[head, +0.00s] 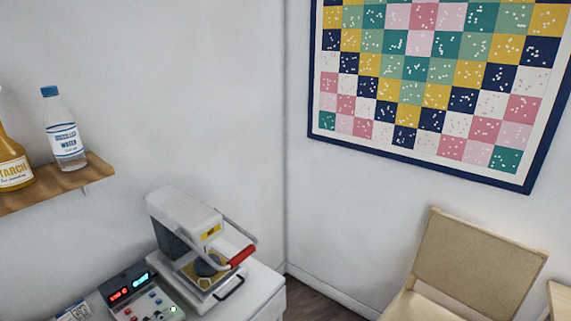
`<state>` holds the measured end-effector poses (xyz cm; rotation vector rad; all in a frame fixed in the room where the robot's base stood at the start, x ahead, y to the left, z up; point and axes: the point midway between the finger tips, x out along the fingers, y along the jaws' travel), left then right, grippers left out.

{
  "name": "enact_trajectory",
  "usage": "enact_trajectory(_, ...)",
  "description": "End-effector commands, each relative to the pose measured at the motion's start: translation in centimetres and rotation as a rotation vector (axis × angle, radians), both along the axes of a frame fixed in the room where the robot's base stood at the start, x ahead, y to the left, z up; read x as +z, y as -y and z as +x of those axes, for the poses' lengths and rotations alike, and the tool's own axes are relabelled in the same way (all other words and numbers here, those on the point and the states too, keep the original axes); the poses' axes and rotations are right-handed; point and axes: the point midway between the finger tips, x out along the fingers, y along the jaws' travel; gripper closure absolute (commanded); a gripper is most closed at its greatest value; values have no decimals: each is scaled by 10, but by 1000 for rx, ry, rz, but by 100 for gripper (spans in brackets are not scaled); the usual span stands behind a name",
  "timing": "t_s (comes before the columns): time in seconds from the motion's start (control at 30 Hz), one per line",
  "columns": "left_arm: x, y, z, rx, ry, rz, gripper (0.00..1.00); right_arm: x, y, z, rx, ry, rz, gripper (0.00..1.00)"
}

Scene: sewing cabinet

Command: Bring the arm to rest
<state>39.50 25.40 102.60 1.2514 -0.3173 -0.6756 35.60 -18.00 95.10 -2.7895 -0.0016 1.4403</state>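No gripper and no part of either arm shows in the head view.
A heat press (195,232) with a red handle and a control box (140,295) stand on a white cabinet (262,291). A wooden shelf (90,178) at left holds a water bottle (64,130) and a starch bottle (13,160). A chair (468,262) stands right, below a quilt (430,80).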

Motion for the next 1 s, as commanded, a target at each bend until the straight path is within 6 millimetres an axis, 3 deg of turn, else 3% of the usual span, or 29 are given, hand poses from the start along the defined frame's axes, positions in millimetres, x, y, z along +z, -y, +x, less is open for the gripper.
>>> enact_trajectory(0.37, -50, 54, 4, -101, -172, 330, 59, 0, 0, 0, 0, 0, 0, 60)
enact_trajectory(0.47, -68, 69, -2, -152, -213, 495, 59, 0, 0, 0, 0, 0, 0, 60)
enact_trajectory(0.63, -93, 87, -25, -288, -219, 936, 59, 0, 0, 0, 0, 0, 0, 60)
enact_trajectory(0.8, -91, 83, -39, -415, -102, 1379, 59, 0, 0, 0, 0, 0, 0, 60)
enact_trajectory(1.0, -76, 79, -40, -481, 15, 1634, 59, 0, 0, 0, 0, 0, 0, 60)
